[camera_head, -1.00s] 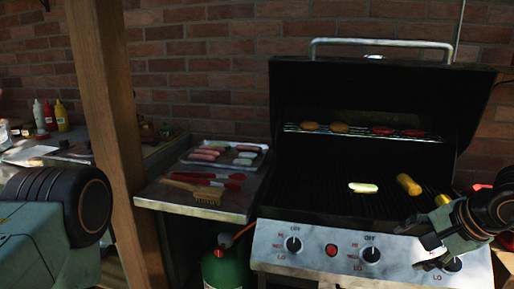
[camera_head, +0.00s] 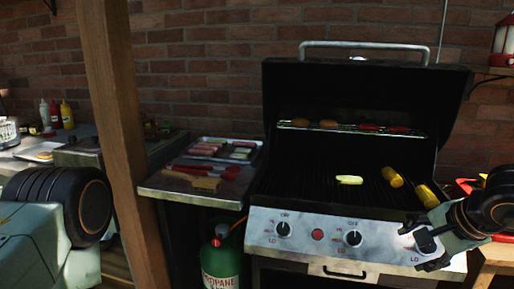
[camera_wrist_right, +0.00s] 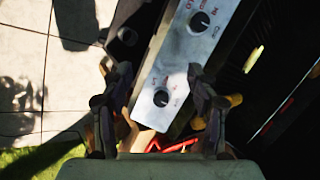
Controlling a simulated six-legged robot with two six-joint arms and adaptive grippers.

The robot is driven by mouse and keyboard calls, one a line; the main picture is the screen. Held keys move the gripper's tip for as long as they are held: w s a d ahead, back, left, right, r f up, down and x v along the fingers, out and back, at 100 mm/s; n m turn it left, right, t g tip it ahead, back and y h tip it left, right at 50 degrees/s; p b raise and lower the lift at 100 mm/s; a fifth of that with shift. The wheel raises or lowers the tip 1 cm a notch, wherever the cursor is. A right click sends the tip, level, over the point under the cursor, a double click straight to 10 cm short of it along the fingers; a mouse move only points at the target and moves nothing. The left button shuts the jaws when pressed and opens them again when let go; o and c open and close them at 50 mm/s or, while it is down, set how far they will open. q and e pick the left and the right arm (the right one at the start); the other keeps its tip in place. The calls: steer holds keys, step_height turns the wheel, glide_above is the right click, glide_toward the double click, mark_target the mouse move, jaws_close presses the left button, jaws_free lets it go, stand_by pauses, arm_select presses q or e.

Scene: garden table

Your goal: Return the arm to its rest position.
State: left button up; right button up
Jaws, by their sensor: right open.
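My right gripper (camera_head: 421,246) is in front of the grill's control panel at its right end, and its jaws are open and empty. In the right wrist view its two fingers (camera_wrist_right: 160,88) stand apart, with the panel and a knob (camera_wrist_right: 161,98) between and beyond them. The grill (camera_head: 330,195) has its lid up. On its grate lie a pale green piece (camera_head: 349,180) and two yellow corn-like pieces (camera_head: 392,176) (camera_head: 427,196). My left gripper is out of view; only a part of my own body shows at the left.
A side shelf (camera_head: 190,190) left of the grill bears a tray (camera_head: 225,143) of food and red-handled tools. A wooden post (camera_head: 125,140) stands left of it. A green propane tank (camera_head: 221,262) is below. A red tray (camera_head: 468,184) and wooden table lie at the right.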

steer(key=s+a+f+n+g+h, duration=0.1)
steer(key=s+a+f+n, duration=0.1)
steer(key=s+f+n, duration=0.5)
steer(key=s+a+f+n+h, duration=0.2)
steer(key=f, duration=0.9)
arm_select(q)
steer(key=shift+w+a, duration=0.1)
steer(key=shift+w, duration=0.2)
arm_select(e)
steer(key=s+a+f+n+g, duration=0.1)
steer(key=s+a+f+n, duration=0.1)
steer(key=s, duration=0.5)
steer(key=s+a+f+n+g+y, duration=0.1)
steer(key=s+f+n+g, duration=0.1)
steer(key=s+f, duration=0.3)
steer(key=s+a+f+n+g, duration=0.1)
steer(key=s+f, duration=0.3)
steer(key=s, duration=0.5)
steer(key=shift+s+a+f+n+g+y, duration=0.3)
steer(key=shift+a+n+g, duration=0.1)
steer(key=shift+a+g, duration=0.35)
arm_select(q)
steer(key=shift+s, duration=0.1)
